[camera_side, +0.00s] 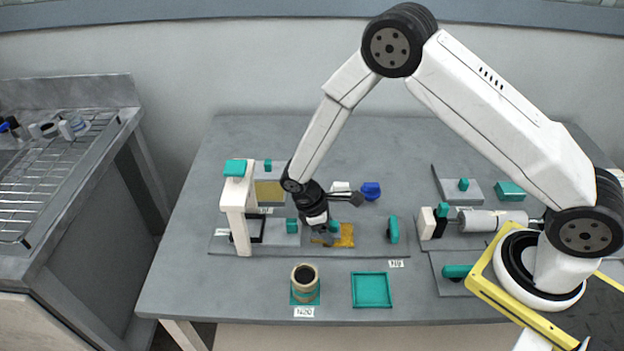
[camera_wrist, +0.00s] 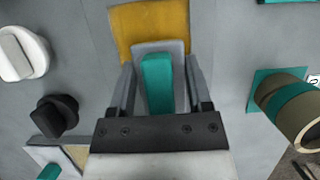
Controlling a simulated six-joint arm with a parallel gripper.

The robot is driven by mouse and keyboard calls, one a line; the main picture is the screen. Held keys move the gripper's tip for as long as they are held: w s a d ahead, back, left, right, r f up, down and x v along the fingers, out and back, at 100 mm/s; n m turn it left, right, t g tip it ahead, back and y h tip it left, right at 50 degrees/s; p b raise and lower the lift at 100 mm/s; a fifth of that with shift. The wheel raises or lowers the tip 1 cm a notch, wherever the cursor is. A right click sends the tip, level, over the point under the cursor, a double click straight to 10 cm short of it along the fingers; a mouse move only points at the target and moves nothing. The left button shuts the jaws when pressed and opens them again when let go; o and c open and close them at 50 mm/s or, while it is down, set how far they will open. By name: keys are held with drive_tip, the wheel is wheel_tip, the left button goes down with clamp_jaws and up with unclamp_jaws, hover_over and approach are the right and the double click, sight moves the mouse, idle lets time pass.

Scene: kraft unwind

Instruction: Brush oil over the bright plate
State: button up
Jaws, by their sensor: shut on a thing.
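A golden-yellow plate (camera_side: 347,236) lies on the grey base strip in the side view; its far part also shows in the wrist view (camera_wrist: 150,24). My gripper (camera_side: 322,232) is low over the plate's left part. In the wrist view my gripper (camera_wrist: 161,82) is shut on a grey block with a teal grip (camera_wrist: 157,84). This block covers part of the plate; I cannot tell whether it touches it, and no bristles show. A beige pot (camera_side: 304,281) with dark contents stands upright on a teal mat at the front, clear of my gripper.
An empty teal tray (camera_side: 371,291) lies right of the pot. A grey cylinder (camera_side: 490,220) lies farther right.

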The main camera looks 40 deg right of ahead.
sight(350, 237)
drive_tip(key=shift+s+d, duration=0.7)
drive_tip(key=shift+d, duration=0.05)
drive_tip(key=shift+s+d, duration=0.15)
drive_tip(key=shift+s+d, duration=0.75)
drive_tip(key=shift+d, duration=0.1)
drive_tip(key=shift+s+d, duration=0.75)
drive_tip(key=shift+s, duration=0.05)
drive_tip(key=shift+w+a, duration=0.15)
idle(0.5)
drive_tip(key=shift+w+a, duration=0.75)
drive_tip(key=shift+a, duration=0.1)
